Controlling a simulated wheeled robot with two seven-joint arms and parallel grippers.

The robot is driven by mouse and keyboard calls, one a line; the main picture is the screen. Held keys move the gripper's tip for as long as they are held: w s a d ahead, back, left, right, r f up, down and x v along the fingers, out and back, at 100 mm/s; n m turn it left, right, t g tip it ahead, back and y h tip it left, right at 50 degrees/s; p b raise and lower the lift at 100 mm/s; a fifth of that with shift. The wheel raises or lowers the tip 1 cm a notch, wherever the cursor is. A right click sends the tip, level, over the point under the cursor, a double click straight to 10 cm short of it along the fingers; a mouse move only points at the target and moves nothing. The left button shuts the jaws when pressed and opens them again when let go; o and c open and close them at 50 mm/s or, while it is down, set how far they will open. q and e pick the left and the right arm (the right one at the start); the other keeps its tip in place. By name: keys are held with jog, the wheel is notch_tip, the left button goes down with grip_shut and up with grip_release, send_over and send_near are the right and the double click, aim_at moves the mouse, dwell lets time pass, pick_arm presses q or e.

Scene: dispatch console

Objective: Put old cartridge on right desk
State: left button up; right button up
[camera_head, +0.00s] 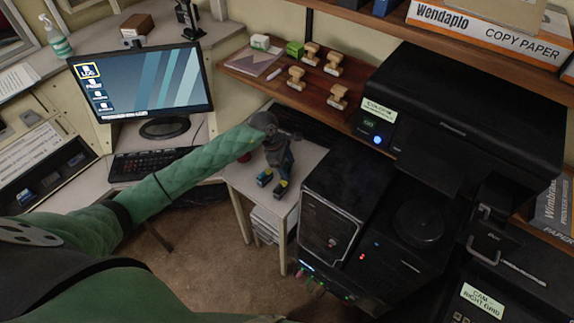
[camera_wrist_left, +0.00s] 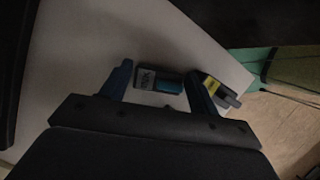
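My left gripper (camera_head: 273,181) points down over the small white desk (camera_head: 236,178), between the monitor and the black machines. In the left wrist view, its two blue fingers (camera_wrist_left: 158,74) are spread apart. A small dark blue cartridge (camera_wrist_left: 164,86) with a pale label lies on the white surface in the gap between the fingertips, and I see space beside it. A second dark cartridge-like piece with a yellow label (camera_wrist_left: 222,92) lies just outside the right finger, partly hidden by it. I cannot tell which one is the old cartridge. My right gripper is not in view.
A black printer (camera_head: 470,110) and a dark computer tower (camera_head: 335,215) crowd the right side. A wooden shelf with several stamps (camera_head: 296,78) hangs behind. The monitor (camera_head: 140,88) and keyboard (camera_head: 150,163) stand at left. Bare desk shows around the gripper.

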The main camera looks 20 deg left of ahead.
aim_at(287, 164)
pick_arm(q)
jog(key=shift+r, duration=0.15)
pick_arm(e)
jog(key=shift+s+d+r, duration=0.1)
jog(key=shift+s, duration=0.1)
pick_arm(q)
jog(key=shift+a+r+b, duration=0.3)
jog(key=shift+r, duration=0.2)
jog(key=b+v, duration=0.1)
jog(key=v, duration=0.1)
jog(key=shift+a+r, duration=0.15)
jog(key=shift+r, duration=0.05)
jog(key=b+v, duration=0.3)
jog(key=v, duration=0.5)
jog(key=shift+r, duration=0.15)
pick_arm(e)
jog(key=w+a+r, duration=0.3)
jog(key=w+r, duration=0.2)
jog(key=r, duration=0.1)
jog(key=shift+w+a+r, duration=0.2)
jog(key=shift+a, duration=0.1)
